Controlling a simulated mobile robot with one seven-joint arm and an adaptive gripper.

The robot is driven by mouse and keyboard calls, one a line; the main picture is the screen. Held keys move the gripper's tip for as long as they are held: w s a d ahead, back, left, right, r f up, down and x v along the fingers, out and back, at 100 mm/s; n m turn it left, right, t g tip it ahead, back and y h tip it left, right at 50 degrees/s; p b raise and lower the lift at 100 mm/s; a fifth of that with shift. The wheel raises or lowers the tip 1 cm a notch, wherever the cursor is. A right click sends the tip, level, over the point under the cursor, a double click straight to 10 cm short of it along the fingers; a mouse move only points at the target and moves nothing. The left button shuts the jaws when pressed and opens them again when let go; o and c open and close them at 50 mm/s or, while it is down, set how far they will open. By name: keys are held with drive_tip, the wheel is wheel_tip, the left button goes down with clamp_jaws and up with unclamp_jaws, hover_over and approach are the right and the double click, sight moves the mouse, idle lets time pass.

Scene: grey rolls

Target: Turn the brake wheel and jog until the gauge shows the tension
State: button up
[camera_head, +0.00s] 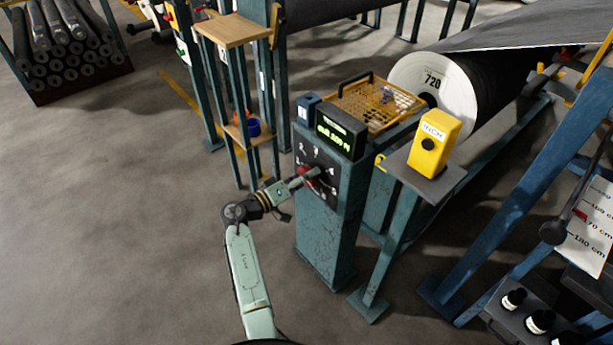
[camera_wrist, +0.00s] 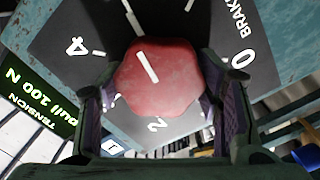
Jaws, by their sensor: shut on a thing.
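The red brake wheel (camera_wrist: 158,85) sits on a black dial plate marked BRAKE, with 0, 2 and 4 readable in the wrist view; a white line on it points toward the upper left there. My gripper (camera_head: 304,177) is shut on the wheel, one finger on each side. In the head view the wheel (camera_head: 309,171) is partly hidden by my gripper. The tension display (camera_wrist: 35,100) shows green text that reads "pull 100 N"; the same display (camera_head: 340,134) tops the teal post. The yellow INCH box (camera_head: 441,157) with a black button stands on a stand to the right.
A large roll marked 720 (camera_head: 445,86) lies behind the post, beside a yellow mesh guard (camera_head: 378,102). A shelf stand (camera_head: 232,30) is at the upper left. A white scale card (camera_head: 590,225) and small bottles are at right. The left floor is open.

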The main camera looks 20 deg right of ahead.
drive_tip(key=shift+c, duration=0.7)
drive_tip(key=shift+n, duration=0.3)
drive_tip(key=n, duration=0.4)
drive_tip(key=n+p, duration=0.2)
drive_tip(key=n, duration=0.3)
drive_tip(key=shift+n, duration=0.3)
drive_tip(key=o, duration=1.2)
drive_tip(key=shift+c, duration=0.2)
